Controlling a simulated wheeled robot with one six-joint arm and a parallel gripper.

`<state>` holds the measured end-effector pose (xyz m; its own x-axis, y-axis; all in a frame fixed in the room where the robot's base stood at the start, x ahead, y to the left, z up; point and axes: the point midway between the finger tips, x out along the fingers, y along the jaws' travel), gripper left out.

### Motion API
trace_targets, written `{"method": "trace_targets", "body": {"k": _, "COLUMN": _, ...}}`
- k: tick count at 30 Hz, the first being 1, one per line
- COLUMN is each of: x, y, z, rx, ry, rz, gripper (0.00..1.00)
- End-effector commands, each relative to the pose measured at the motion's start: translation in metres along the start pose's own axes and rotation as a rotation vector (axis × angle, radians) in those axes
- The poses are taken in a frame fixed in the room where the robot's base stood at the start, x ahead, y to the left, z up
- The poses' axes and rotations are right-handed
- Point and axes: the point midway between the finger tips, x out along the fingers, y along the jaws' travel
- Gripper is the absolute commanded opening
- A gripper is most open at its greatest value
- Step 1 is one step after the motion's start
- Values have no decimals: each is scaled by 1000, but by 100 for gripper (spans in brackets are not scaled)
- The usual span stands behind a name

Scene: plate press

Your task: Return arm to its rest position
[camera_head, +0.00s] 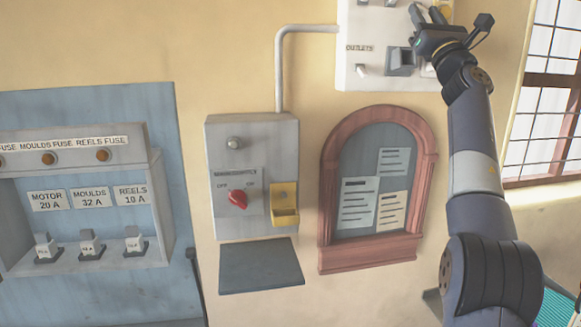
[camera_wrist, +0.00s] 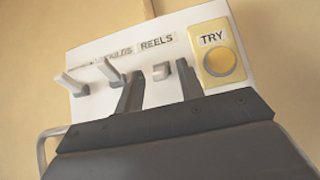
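My gripper (camera_head: 427,14) is raised at the top right in the head view, in front of the white outlets panel (camera_head: 352,28). In the wrist view its two dark fingers (camera_wrist: 160,80) stand apart with a gap between them, so it is open. A pale lever under the REELS label (camera_wrist: 161,72) shows between the fingertips; I cannot tell whether they touch it. Two more levers (camera_wrist: 107,69) are on the left, and a round yellow TRY button (camera_wrist: 221,62) is on the right. My arm reaches up from the lower right.
Left of my arm hang a red arched notice board (camera_head: 328,200) and a grey switch box (camera_head: 224,150) with a red knob (camera_head: 238,199) and yellow holder (camera_head: 285,213). A small dark shelf (camera_head: 260,266) is below. A fuse cabinet (camera_head: 90,190) is far left, a barred window (camera_head: 545,110) right.

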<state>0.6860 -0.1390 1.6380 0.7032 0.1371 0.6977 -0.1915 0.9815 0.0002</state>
Motion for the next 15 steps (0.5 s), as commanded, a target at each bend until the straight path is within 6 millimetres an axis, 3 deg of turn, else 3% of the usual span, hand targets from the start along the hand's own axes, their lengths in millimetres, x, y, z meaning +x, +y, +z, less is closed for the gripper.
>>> {"method": "trace_targets", "body": {"k": 15, "x": -43, "y": 0, "z": -3, "rx": -1, "ry": 0, "rz": 0, "gripper": 36}}
